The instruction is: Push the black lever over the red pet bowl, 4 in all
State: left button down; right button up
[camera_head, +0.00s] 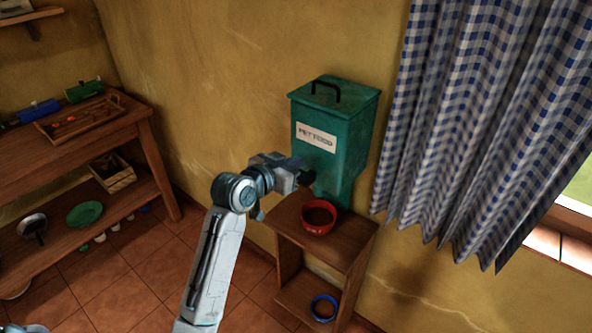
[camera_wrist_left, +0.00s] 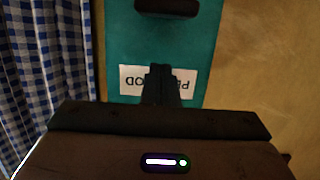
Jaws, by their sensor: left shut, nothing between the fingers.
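A teal pet food dispenser (camera_head: 360,140) with a white label is against the wall. The red pet bowl (camera_head: 318,231) stands below it on a small wooden stand; its inside looks brown. My left gripper (camera_head: 308,177) is shut and empty, at the dispenser's front, above the bowl. In the head view the gripper covers the lever area. The left wrist view shows the dispenser upside down. There the black lever (camera_wrist_left: 167,8) is at the top edge, beyond the label, and the shut fingers (camera_wrist_left: 160,84) overlap the label. I cannot tell whether they touch the dispenser.
The wooden stand (camera_head: 343,254) has a blue bowl (camera_head: 323,308) on its lower shelf. A checked curtain (camera_head: 470,120) hangs close on the right. A wooden shelf table (camera_head: 145,128) with a tray and other items stands at the left. Tiled floor lies between.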

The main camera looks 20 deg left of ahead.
aim_at(305, 177)
pick_arm(q)
jog(key=f, duration=0.3)
jog(key=f+p, duration=0.1)
jog(key=shift+w+d+f, duration=0.1)
jog(key=shift+w+f, duration=0.05)
jog(key=shift+w, duration=0.15)
notch_tip(305, 177, down, 4)
jog(key=shift+r+b, duration=0.2)
jog(key=shift+b, duration=0.85)
